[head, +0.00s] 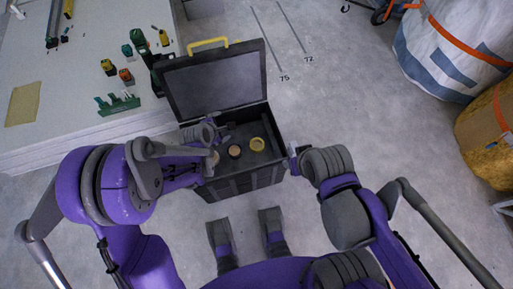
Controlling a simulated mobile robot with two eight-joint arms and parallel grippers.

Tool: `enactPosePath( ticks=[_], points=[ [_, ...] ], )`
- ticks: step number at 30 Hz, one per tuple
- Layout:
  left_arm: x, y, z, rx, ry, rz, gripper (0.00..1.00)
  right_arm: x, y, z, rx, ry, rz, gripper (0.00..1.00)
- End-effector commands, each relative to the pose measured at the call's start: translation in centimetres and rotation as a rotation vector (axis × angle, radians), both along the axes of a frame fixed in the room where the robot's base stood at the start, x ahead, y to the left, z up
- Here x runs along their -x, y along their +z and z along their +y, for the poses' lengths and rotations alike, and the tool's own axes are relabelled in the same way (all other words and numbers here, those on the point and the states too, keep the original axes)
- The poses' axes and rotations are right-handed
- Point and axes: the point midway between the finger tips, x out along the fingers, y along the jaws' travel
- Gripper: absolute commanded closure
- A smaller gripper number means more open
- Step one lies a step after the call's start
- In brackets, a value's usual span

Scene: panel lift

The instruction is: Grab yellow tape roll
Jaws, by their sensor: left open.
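A yellow tape roll (257,144) lies in the open dark toolbox (245,181), toward its right side. A dark roll with a tan middle (235,151) lies to its left. A tan round thing (213,157) sits further left, partly hidden by my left arm. My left gripper (224,133) is open over the left part of the toolbox, apart from the yellow roll and to its left. My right gripper (292,161) is at the toolbox's right edge, small and mostly hidden by its own wrist, so its jaws cannot be made out.
The toolbox lid (215,84) with a yellow handle stands open at the back. A pale table (75,95) with several tools is at the left. A white bag (455,50) and a yellow sack (485,135) stand at the right. The floor behind the toolbox's right side is clear.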

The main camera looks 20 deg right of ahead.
Motion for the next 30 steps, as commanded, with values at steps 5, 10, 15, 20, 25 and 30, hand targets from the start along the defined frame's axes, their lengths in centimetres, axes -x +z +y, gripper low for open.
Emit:
enactPosePath(
  ticks=[5,10,15,20,25,30],
  points=[
    [-0.8,-12.6,-4.7,0.253,0.244,0.125,0.00,-0.3,-4.7,0.0,0.000,0.000,0.016,0.50],
    [0.1,-20.6,-7.6,0.436,0.426,0.231,0.00,-0.6,-7.1,0.0,0.000,0.000,0.024,0.50],
    [1.0,-24.3,-8.9,0.533,0.521,0.290,0.00,-0.7,-8.1,0.0,0.000,0.000,0.027,0.50],
    [0.8,-25.7,-9.6,0.555,0.544,0.306,0.00,-0.8,-8.4,0.0,0.000,0.000,0.028,0.50],
    [-0.6,-27.5,-10.8,0.553,0.543,0.305,0.00,-0.9,-9.0,0.0,0.000,0.000,0.029,0.50],
    [-1.6,-28.9,-11.8,0.553,0.543,0.305,0.00,-0.9,-9.4,0.0,0.000,0.000,0.030,0.50]
  ],
)
